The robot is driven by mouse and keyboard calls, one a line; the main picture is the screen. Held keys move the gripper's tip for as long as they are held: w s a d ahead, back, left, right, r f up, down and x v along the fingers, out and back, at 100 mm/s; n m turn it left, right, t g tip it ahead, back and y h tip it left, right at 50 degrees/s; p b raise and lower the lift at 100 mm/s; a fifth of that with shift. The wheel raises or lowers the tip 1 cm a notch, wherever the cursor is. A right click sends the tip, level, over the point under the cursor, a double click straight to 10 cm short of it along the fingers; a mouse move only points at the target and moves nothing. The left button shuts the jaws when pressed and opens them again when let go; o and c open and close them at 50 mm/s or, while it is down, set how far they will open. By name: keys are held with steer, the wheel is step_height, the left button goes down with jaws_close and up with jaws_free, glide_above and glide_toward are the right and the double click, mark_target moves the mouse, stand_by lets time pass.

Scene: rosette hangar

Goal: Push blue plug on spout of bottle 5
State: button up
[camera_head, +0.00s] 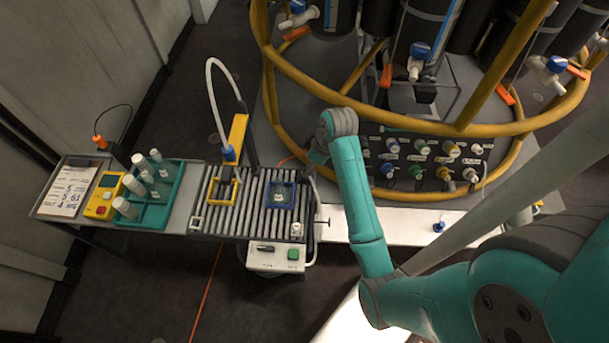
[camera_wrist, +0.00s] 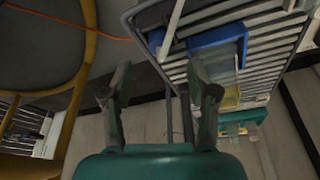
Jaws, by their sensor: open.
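A small blue plug (camera_head: 438,227) sits on the white shelf at the front of the rosette. Several dark bottles stand on the rosette with white spouts near their bases. A middle spout (camera_head: 415,70), a left spout (camera_head: 300,18) and a right spout (camera_head: 556,80) show, each with blue on it. I cannot read which one is bottle 5. My gripper (camera_head: 314,158) is beside the slatted conveyor, far to the left of the loose plug. In the wrist view my gripper (camera_wrist: 160,88) is open, with nothing between its fingers.
The slatted conveyor (camera_head: 250,212) carries a blue holder (camera_head: 281,196) and a yellow frame (camera_head: 221,190). A green rack (camera_head: 160,205) holds white-capped vials. A yellow ring rail (camera_head: 400,120) circles the bottles. A panel of coloured connectors (camera_head: 420,165) lies below them.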

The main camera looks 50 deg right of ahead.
steer(key=shift+w+f, duration=0.1)
steer(key=shift+f, duration=0.4)
steer(key=shift+x, duration=2.6)
steer(key=shift+w, duration=0.1)
steer(key=c, duration=1)
